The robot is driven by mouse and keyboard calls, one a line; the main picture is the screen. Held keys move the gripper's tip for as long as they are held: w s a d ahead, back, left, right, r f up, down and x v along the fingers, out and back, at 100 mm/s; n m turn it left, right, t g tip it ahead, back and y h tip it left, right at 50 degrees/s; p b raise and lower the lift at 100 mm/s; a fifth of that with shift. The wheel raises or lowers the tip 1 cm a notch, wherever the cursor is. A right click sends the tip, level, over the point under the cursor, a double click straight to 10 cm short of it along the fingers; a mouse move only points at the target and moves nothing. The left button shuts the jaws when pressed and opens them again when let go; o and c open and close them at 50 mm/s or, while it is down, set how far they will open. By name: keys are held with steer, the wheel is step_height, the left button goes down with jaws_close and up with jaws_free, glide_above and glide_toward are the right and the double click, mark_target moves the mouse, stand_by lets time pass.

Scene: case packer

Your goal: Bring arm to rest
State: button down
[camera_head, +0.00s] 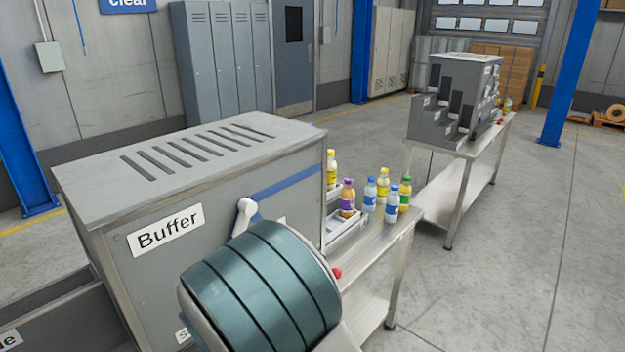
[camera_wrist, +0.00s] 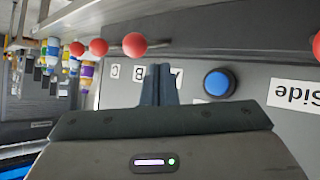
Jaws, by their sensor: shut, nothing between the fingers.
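My gripper (camera_wrist: 158,72) shows in the wrist view with its two dark fingers together and nothing between them. The fingers point at a grey panel with letter labels, which they partly cover; I cannot tell whether they touch it. A round blue button (camera_wrist: 217,83) is just right of the fingers. In the head view a teal-banded link of my arm (camera_head: 262,290) fills the lower middle, in front of the grey Buffer machine (camera_head: 165,236). My gripper is not visible in the head view.
Several red knobs (camera_wrist: 134,45) line the panel's edge in the wrist view. Several bottles (camera_head: 392,206) stand on a steel table (camera_head: 402,232) right of the machine. A second table with a grey stepped unit (camera_head: 452,110) stands behind.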

steer(key=s+d+r+m+g+y, duration=0.1)
steer(key=s+d+r+m+g, duration=0.3)
steer(key=d+r, duration=0.85)
steer(key=s+d+r+g+h, duration=0.1)
steer(key=s+d+r+g, duration=0.1)
steer(key=s+d, duration=0.4)
steer(key=s+d+r+g+h, duration=0.1)
steer(key=s+d+r+g, duration=0.1)
steer(key=s+d, duration=0.4)
steer(key=shift+s+d+r, duration=0.4)
steer(key=shift+s+r, duration=0.35)
steer(key=shift+s, duration=0.35)
stand_by(0.4)
